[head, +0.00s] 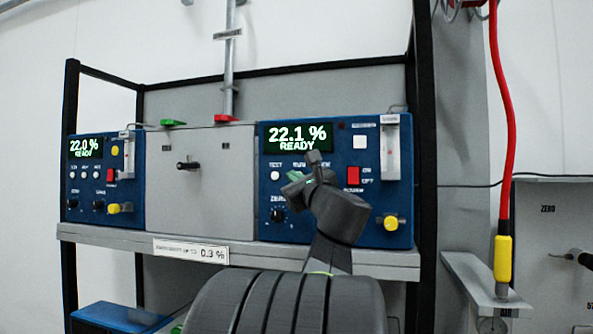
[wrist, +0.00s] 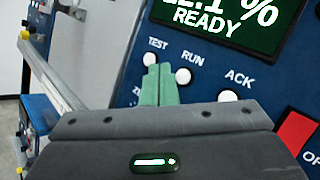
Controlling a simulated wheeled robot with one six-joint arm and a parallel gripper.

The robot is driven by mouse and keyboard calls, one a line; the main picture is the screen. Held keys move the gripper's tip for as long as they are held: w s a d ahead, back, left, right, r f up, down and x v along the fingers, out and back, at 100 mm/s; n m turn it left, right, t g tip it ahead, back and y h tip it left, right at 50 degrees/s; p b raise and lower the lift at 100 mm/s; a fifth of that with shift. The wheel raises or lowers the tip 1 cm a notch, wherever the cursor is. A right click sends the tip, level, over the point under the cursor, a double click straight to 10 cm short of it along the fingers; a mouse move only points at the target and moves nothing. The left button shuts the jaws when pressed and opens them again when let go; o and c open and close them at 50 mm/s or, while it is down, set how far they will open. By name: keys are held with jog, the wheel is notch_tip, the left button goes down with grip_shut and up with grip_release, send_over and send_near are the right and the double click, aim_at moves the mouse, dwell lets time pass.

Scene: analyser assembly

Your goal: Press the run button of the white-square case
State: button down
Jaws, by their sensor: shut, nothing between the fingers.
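The white-square case (head: 335,222) is the blue right-hand analyser on the shelf, with a white square (head: 359,142) on its face. Its display (head: 297,137) reads 22.1 % READY. In the wrist view the run button (wrist: 183,75) is white and sits under the label RUN, between the test button (wrist: 150,59) and the ack button (wrist: 228,95). My gripper (head: 294,176) is in front of this panel and hides the run button in the head view. Its green fingers (wrist: 159,70) are shut and empty, with tips between TEST and RUN, closely left of RUN. Contact cannot be told.
A second blue case (head: 92,215) with a yellow dot reads 22.0 % READY at the left. A grey box (head: 200,205) with a black knob stands between them. A red switch (head: 353,175) and yellow knob (head: 390,223) are on the right-hand panel.

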jog(key=shift+w+d, duration=0.2)
jog(key=shift+w, duration=0.35)
jog(key=shift+w+d, duration=0.15)
jog(key=shift+w, duration=0.4)
jog(key=shift+w+f, duration=0.1)
dwell(1.2)
jog(key=shift+w+d, duration=0.1)
jog(key=shift+w, duration=0.2)
jog(key=shift+w+d, duration=0.15)
jog(key=shift+w, duration=0.25)
dwell(0.6)
jog(key=shift+s+b, duration=0.1)
jog(key=shift+b, duration=0.25)
jog(key=shift+s+a+b, duration=0.25)
jog(key=shift+s+b, duration=0.25)
jog(key=shift+s, duration=0.2)
